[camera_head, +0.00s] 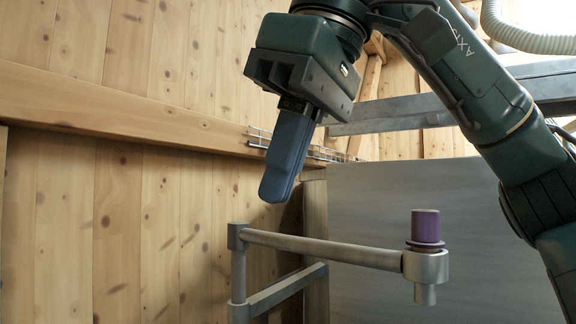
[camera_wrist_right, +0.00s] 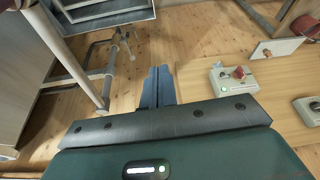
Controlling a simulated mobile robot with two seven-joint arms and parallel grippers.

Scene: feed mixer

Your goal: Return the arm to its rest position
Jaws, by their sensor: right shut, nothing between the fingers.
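My right gripper (camera_head: 277,198) hangs from the dark green right arm in the upper middle of the head view. Its blue-grey fingers are pressed together, point down and hold nothing. In the right wrist view the shut fingers of the same gripper (camera_wrist_right: 158,70) show side by side at the middle. The fingers are apart from everything around them in the head view. My left gripper does not show in either view.
A metal swing arm (camera_head: 320,248) with a purple cylinder (camera_head: 425,226) on its end lies below my gripper. A grey metal panel (camera_head: 385,195) stands behind it. Wooden planks form the wall (camera_head: 70,220). The wrist view shows a control box (camera_wrist_right: 233,82) with a red knob.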

